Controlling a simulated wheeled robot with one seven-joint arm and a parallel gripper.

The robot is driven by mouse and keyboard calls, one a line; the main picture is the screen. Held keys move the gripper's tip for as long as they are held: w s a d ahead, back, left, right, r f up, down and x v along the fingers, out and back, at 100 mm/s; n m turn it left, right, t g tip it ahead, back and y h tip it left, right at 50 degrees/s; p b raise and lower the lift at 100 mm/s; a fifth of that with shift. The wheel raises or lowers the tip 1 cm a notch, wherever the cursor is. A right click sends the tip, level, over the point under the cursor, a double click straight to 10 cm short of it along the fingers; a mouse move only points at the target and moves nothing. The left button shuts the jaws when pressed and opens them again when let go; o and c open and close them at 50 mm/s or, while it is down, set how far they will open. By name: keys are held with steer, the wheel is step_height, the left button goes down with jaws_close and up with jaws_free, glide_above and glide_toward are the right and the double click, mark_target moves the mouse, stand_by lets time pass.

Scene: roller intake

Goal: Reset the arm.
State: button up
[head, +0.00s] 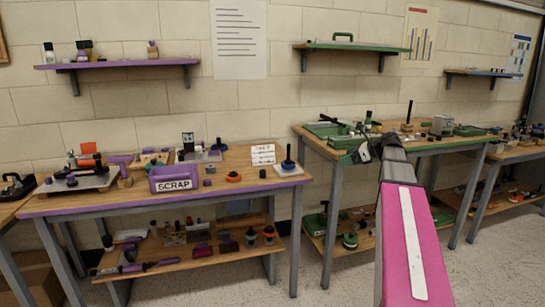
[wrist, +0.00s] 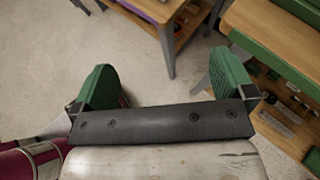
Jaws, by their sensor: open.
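My arm reaches up from the lower right in the head view, with a pink link in front of the green-edged workbench (head: 440,147). My gripper shows in the wrist view (wrist: 165,85), with its two green finger pads wide apart and nothing between them. Below the pads in that view are bare floor and a table leg. In the head view the gripper end is small and partly hidden behind my own arm, near the bench's front edge. I cannot tell from the picture whether it touches the bench.
A purple-edged workbench (head: 130,205) at left holds a purple SCRAP bin (head: 174,180) and small tools. Both benches have cluttered lower shelves. Wall shelves, one purple (head: 120,64) and one green (head: 350,46), hang above. Pale floor (head: 345,275) is clear in front.

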steer(key=s+a+f+n+g+h, duration=0.2)
steer(key=s+f+n, duration=0.6)
steer(key=f, duration=0.4)
steer(key=s+a+f+n+g+h, duration=0.2)
steer(key=s+a+f+n+h, duration=0.3)
steer(key=f, duration=0.7)
steer(key=s+a+f+n+g+h, duration=0.2)
steer(key=s+a+f+n, duration=0.3)
steer(key=s+f+n, duration=0.5)
steer(key=shift+s+a+f+n+h, duration=0.3)
steer(key=shift+s+a+f+h, duration=0.05)
steer(key=shift+f+h, duration=0.5)
